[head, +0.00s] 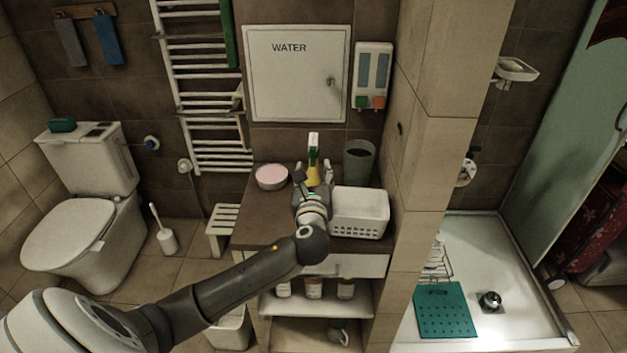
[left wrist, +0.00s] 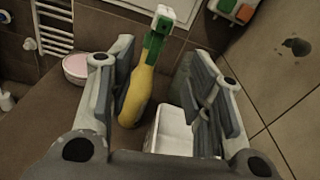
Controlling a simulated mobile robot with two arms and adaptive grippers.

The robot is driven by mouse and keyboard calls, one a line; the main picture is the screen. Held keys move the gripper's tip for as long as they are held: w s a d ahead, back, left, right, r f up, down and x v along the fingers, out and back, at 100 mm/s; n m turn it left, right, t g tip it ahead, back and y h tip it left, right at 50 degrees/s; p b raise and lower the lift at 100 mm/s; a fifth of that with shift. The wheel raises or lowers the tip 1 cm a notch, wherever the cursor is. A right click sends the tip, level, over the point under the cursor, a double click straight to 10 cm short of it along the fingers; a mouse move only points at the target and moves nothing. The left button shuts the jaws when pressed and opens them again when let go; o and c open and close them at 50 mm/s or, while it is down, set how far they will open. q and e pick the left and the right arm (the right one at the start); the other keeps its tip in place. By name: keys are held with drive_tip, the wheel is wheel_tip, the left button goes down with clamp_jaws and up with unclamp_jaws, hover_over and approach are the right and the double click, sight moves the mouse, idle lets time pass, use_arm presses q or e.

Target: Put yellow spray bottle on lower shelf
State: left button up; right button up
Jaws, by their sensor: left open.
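The yellow spray bottle (head: 313,172) stands upright on the brown counter top (head: 246,232), with a green and white spray head. My left gripper (head: 313,188) is in front of it and hides its lower part. In the left wrist view the yellow spray bottle (left wrist: 138,97) shows between the spread fingers of my left gripper (left wrist: 160,70), closer to the left finger. The gripper is open and empty; whether a finger touches the bottle is unclear. Below the counter, a shelf (head: 319,302) holds several small bottles. A lower level (head: 290,332) holds a dark mug. My right gripper is not in view.
A white basket (head: 360,213) stands right of my gripper, a grey-green cup (head: 358,161) behind it. A pink-topped round bowl (head: 271,177) stands left. A tiled wall edge (head: 405,190) bounds the right side. A white slatted stool (head: 223,222) stands left of the cabinet.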

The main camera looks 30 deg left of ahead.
sight(313, 141)
use_arm(q)
drive_tip(key=shift+m+t, duration=0.4)
drive_tip(key=shift+m, duration=0.4)
drive_tip(key=w+a, duration=0.1)
drive_tip(key=w, duration=0.1)
drive_tip(key=w+a+r, duration=0.1)
drive_tip(key=w, duration=0.1)
drive_tip(key=w+a+r+p, duration=0.1)
drive_tip(key=w, duration=0.1)
drive_tip(key=shift+a, duration=0.3)
drive_tip(key=shift+w+a, duration=0.15)
drive_tip(key=shift+a, duration=0.05)
drive_tip(key=p+x, duration=0.1)
drive_tip(key=x, duration=0.3)
drive_tip(key=shift+a+r, duration=0.1)
drive_tip(key=shift+a, duration=0.05)
drive_tip(key=shift+w+a, duration=0.15)
drive_tip(key=shift+w, duration=0.05)
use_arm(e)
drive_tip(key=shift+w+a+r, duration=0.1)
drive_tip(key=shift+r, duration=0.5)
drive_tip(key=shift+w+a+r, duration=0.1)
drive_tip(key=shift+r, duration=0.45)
